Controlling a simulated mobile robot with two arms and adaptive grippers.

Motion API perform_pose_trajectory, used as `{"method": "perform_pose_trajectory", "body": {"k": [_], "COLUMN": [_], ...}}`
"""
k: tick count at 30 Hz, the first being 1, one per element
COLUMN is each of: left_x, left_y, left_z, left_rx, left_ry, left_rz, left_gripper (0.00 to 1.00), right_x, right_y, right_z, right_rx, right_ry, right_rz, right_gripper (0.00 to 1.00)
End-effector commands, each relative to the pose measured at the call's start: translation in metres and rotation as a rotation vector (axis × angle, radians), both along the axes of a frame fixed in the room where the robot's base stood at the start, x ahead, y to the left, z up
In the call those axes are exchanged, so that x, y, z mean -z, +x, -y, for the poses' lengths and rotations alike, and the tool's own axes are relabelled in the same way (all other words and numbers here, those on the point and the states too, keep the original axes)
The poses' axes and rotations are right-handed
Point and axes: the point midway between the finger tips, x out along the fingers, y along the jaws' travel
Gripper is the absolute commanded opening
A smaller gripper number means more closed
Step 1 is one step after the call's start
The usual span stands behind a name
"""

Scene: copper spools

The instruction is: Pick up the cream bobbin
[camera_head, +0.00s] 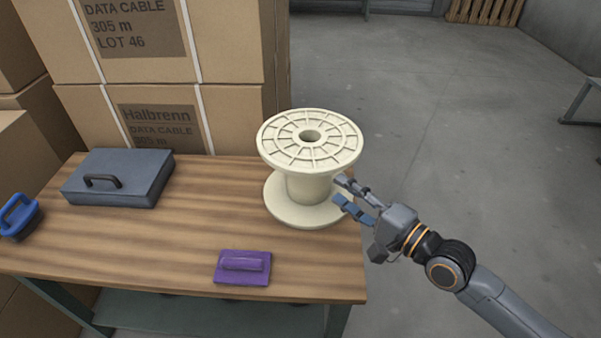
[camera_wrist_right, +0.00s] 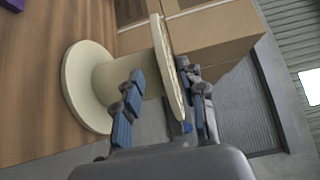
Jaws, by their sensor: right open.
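The cream bobbin (camera_head: 308,185) stands upright on the wooden table's right part, with a wide ribbed top flange, a core and a bottom flange. My right gripper (camera_head: 341,190) is open at its right side, fingers pointing toward the core. In the right wrist view, the bobbin (camera_wrist_right: 88,88) appears on its side. There, the rim of its top flange lies between my two fingers, one finger on the core side and one beyond the flange. I cannot tell whether either finger touches it. My left gripper is not in view.
The wooden table (camera_head: 120,245) also holds a grey case (camera_head: 120,178), a purple handled block (camera_head: 242,267) and a blue handled tool (camera_head: 18,215). Stacked cardboard boxes (camera_head: 235,80) stand behind the table.

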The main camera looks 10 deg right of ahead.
Motion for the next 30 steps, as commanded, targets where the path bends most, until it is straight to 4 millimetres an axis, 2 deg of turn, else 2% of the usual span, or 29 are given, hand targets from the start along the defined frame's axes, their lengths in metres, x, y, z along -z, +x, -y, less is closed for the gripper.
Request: {"method": "perform_pose_trajectory", "body": {"k": [12, 21, 25, 30], "left_x": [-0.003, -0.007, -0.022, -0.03], "left_y": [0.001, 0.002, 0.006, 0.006], "left_z": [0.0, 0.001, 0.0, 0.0], "left_rx": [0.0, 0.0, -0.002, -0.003], "left_ry": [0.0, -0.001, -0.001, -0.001], "left_rz": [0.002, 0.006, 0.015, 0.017], "left_gripper": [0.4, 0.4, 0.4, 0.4], "right_x": [-0.002, -0.001, -0.001, 0.0], "right_y": [0.06, 0.08, 0.099, 0.114], "right_z": [-0.036, -0.049, -0.059, -0.068], "right_rx": [0.001, 0.0, 0.0, 0.001], "right_ry": [0.004, 0.001, 0.002, 0.001], "right_rz": [0.003, 0.002, 0.003, 0.001], "right_gripper": [0.41, 0.41, 0.41, 0.41]}}
